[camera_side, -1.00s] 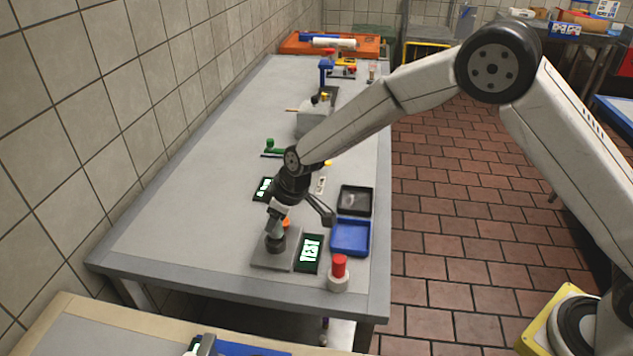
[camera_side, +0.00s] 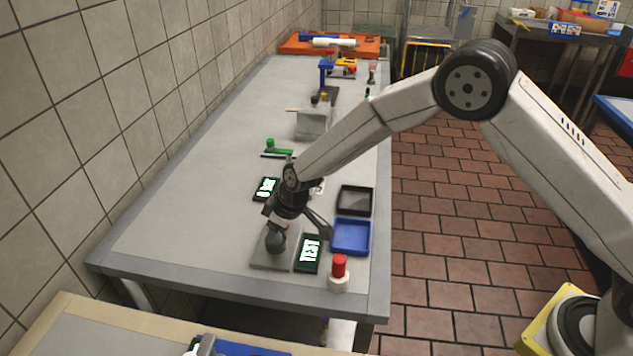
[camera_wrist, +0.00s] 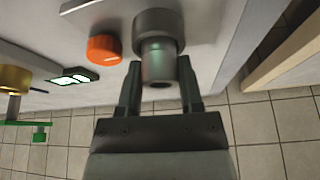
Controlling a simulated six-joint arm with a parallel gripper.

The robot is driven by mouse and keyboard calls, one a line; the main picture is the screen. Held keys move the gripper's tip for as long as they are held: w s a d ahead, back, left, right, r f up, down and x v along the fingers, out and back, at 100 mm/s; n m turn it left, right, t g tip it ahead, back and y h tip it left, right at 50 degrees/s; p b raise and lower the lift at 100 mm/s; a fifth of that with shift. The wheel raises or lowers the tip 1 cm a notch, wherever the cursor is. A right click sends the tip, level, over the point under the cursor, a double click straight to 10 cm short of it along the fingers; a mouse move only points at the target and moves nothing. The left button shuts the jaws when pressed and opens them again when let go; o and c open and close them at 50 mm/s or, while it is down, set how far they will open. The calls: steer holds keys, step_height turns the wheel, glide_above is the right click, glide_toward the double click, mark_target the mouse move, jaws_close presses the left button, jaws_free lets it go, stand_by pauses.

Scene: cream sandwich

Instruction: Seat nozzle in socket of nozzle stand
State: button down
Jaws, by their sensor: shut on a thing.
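My gripper (camera_side: 278,232) points down over a flat grey plate (camera_side: 262,264), which I take to be the nozzle stand. In the wrist view my gripper (camera_wrist: 160,82) has its two fingers on either side of a grey metal cylinder (camera_wrist: 157,62), which I take to be the nozzle, and is shut on it. A wider dark grey collar (camera_wrist: 157,22) lies directly beyond the cylinder and lines up with it. I cannot tell whether the collar is the socket or part of the nozzle, nor how deep anything sits. The wrist hides the contact in the side view.
An orange round cap (camera_wrist: 103,49) stands close beside the collar. A lit display (camera_side: 265,189) is behind. The table's left side is clear.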

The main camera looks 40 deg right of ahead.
steer(key=shift+c, duration=1.2)
jaws_free()
steer(key=v, duration=1.2)
steer(key=shift+r, duration=0.15)
steer(key=s+d+m+g+h, duration=0.1)
steer(key=s+d+m, duration=0.6)
steer(key=s+d, duration=1.1)
steer(key=shift+s+f+m+h, duration=0.35)
steer(key=shift+s+h, duration=0.55)
steer(key=shift+s, duration=1.15)
